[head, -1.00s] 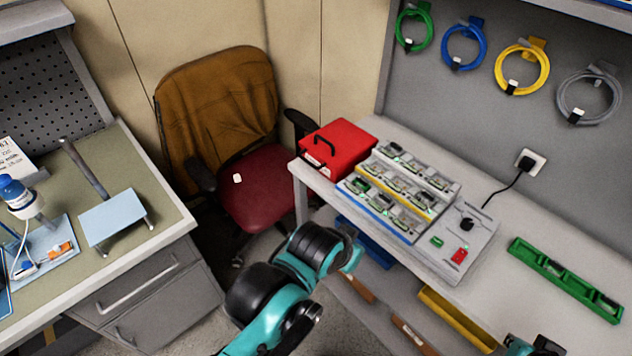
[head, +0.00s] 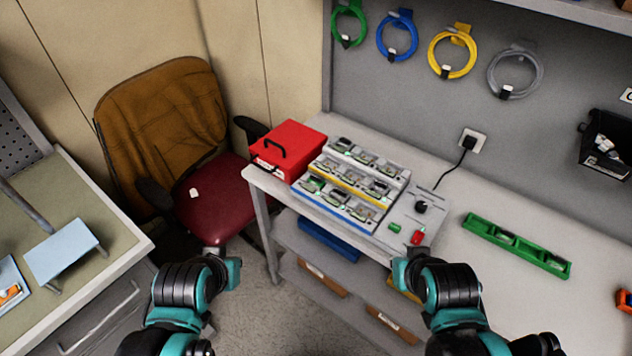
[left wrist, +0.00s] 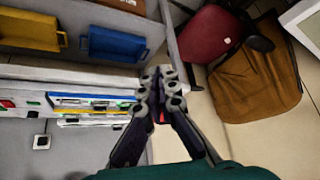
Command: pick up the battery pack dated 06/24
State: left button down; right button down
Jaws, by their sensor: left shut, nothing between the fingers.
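Several small battery packs (head: 341,198) sit in a tiered charger rack (head: 310,200) with blue and yellow stripes on the bench. Their date labels are too small to read, so I cannot tell which is 06/24. The rack also shows edge-on in the left wrist view (left wrist: 95,102). My left gripper (left wrist: 160,76) is shut and empty in the left wrist view, its tips overlapping the bench edge in the picture. In the head view my left arm is at the lower left, apart from the rack.
A red case (head: 288,150) stands left of the rack. A control panel (head: 410,218) adjoins it on the right. A green holder (head: 516,246) lies farther right. A chair (head: 212,200) stands left of the bench. Blue (left wrist: 118,45) and yellow (left wrist: 30,29) bins sit underneath.

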pick_arm(q)
jog(key=c, duration=1.7)
grip_release()
jog(key=shift+w, duration=0.1)
jog(key=o, duration=0.7)
jog(key=w+d, duration=0.1)
jog(key=w+d+m+h, duration=0.1)
jog(key=w, duration=0.1)
jog(key=shift+r, duration=0.15)
jog(key=shift+o, duration=0.2)
jog(key=m+t+h+b, duration=0.3)
jog(key=m+t+h, duration=0.1)
jog(key=m+h, duration=0.25)
send_near(315, 178)
jog(key=w, duration=0.2)
jog(key=shift+w+d+f+h+b, duration=0.4)
jog(key=shift+w+d, duration=0.3)
jog(key=shift+w, duration=0.2)
jog(key=x, duration=0.1)
jog(key=b+x, duration=0.1)
jog(key=x, duration=0.1)
jog(key=f+b+x, duration=0.1)
jog(key=x, duration=0.1)
jog(key=shift+s+d, duration=0.25)
jog(key=shift+r, duration=0.1)
